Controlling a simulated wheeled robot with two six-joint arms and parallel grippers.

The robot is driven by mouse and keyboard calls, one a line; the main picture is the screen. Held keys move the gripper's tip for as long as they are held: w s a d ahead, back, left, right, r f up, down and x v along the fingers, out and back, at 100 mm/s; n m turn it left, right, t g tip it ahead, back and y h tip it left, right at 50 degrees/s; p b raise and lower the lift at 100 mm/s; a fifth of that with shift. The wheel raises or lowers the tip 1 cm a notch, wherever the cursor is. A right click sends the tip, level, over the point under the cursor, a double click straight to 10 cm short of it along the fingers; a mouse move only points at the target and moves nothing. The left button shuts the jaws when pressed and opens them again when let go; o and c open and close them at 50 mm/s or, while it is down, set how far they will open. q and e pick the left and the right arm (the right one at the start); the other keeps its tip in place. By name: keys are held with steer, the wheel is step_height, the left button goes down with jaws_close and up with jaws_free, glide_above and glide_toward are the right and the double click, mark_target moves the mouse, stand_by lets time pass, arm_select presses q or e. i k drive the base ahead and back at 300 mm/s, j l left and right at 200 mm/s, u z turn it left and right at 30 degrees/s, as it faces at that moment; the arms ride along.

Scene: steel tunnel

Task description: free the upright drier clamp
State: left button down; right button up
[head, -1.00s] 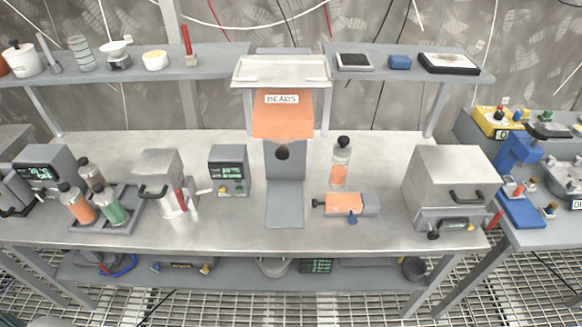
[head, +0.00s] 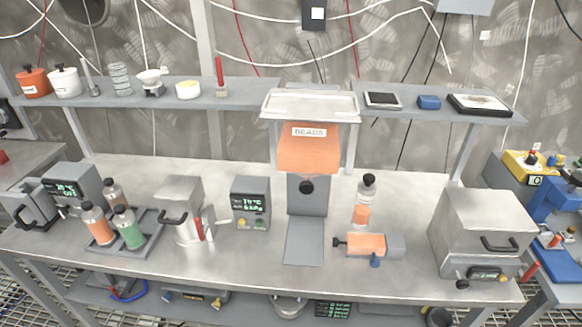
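An upright clear drier bottle (head: 364,200) with a black cap and orange contents stands on the bench, right of the bead dispenser. No clamp can be made out on it at this size. An orange drier (head: 367,245) lies on its side just in front of it, with a black knob at its left end, a grey block at its right end and a blue knob below. Neither of my grippers is in view.
The bead dispenser (head: 308,150) stands mid-bench, with a display box (head: 250,203) and metal canister (head: 180,210) to its left. A tray of bottles (head: 150,242) is further left, a steel oven (head: 483,232) right. A shelf (head: 235,97) runs behind. The front bench strip is clear.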

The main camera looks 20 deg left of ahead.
mark_target(202, 232)
steer(key=u, duration=1.3)
